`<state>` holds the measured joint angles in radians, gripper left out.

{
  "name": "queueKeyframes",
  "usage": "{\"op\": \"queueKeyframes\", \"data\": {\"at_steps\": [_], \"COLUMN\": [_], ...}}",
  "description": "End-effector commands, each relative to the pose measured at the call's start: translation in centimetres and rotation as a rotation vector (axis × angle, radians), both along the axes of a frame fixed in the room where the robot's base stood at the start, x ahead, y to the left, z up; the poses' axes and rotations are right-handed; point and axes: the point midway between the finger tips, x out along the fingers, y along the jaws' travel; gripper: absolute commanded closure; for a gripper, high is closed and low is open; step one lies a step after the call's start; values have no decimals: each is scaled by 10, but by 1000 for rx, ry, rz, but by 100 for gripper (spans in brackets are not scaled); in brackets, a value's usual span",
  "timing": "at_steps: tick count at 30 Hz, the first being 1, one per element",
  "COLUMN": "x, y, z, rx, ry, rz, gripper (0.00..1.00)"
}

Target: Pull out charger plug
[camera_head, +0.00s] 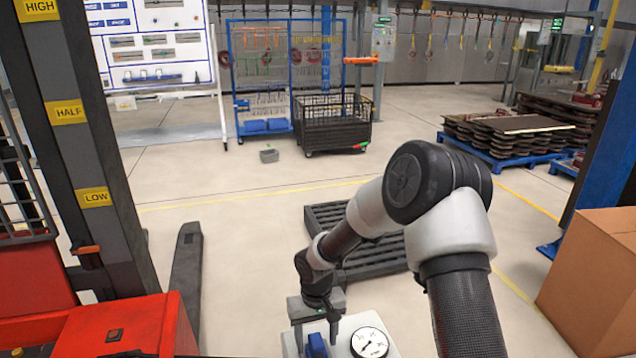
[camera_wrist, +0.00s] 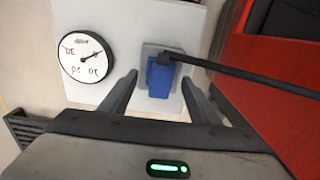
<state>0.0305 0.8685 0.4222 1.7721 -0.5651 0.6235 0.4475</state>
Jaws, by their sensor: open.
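The blue charger plug (camera_wrist: 159,78) sits in a grey socket plate (camera_wrist: 148,50) on a white panel (camera_wrist: 203,14), with a black cable running off to the right in the wrist view. In the head view the plug (camera_head: 317,345) shows at the bottom, on the panel next to a round gauge. My gripper (camera_wrist: 158,80) is open. Its two fingers stand on either side of the plug in the wrist view, with visible gaps to it. In the head view my gripper (camera_head: 334,325) points down over the panel. Whether the fingers reach the plug's depth cannot be told.
A round gauge (camera_wrist: 87,57) is on the panel, left of the plug. A red machine body (camera_wrist: 262,75) is close on the right in the wrist view. A dark pallet (camera_head: 375,262) lies behind my arm. A cardboard box (camera_head: 592,275) stands at right.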

Motion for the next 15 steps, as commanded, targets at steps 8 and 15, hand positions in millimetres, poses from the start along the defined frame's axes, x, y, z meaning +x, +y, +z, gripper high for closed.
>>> {"op": "queueKeyframes", "data": {"at_steps": [8,15], "x": [0,0], "y": [0,0], "z": [-28,-28], "rx": [0,0], "ry": [1,1], "rz": [1,1], "gripper": [44,44]}}
